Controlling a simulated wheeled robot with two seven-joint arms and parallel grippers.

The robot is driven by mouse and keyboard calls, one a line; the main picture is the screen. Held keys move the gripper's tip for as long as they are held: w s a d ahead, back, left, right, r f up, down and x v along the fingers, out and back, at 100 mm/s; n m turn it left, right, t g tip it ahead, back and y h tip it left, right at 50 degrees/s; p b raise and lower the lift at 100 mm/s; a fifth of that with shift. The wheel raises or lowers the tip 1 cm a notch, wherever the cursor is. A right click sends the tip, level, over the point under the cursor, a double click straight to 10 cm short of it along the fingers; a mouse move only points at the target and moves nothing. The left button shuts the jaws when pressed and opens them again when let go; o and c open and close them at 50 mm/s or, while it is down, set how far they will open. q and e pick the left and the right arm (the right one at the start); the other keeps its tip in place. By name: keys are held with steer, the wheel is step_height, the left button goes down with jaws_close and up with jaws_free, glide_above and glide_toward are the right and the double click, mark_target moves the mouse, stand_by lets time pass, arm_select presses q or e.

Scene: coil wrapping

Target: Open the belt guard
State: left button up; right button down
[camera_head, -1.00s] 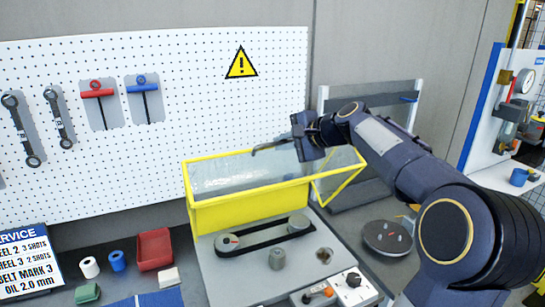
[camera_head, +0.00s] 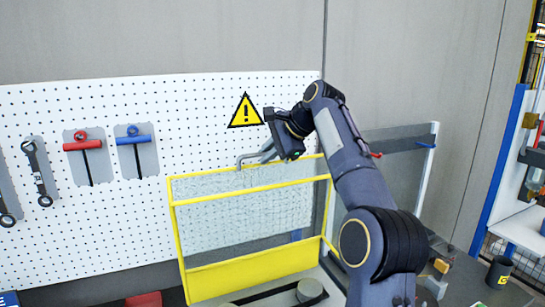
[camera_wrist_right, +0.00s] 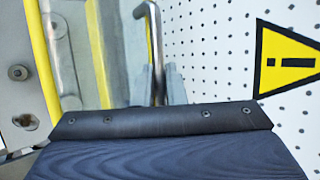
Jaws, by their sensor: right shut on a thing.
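The belt guard (camera_head: 250,190) is a clear mesh panel in a yellow frame. In the head view its front panel stands steeply raised above the yellow base strip (camera_head: 255,272). My right gripper (camera_head: 268,152) is at the guard's top edge, shut on the grey bent handle (camera_head: 243,160). In the right wrist view the handle (camera_wrist_right: 154,40) rises between the fingers (camera_wrist_right: 158,84), with the yellow frame (camera_wrist_right: 40,60) to the left. A pulley (camera_head: 311,290) and part of the belt show at the bottom edge. My left gripper is not in view.
The white pegboard (camera_head: 100,225) stands close behind the guard, with a red T-handle tool (camera_head: 83,145), a blue one (camera_head: 134,140) and a yellow warning sign (camera_head: 245,112).

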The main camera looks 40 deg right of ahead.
steer(key=shift+w+f, duration=0.1)
steer(key=shift+w, duration=0.1)
steer(key=c, duration=1.8)
jaws_free()
steer(key=v, duration=0.8)
steer(key=shift+w, duration=0.1)
steer(key=shift+a, duration=0.1)
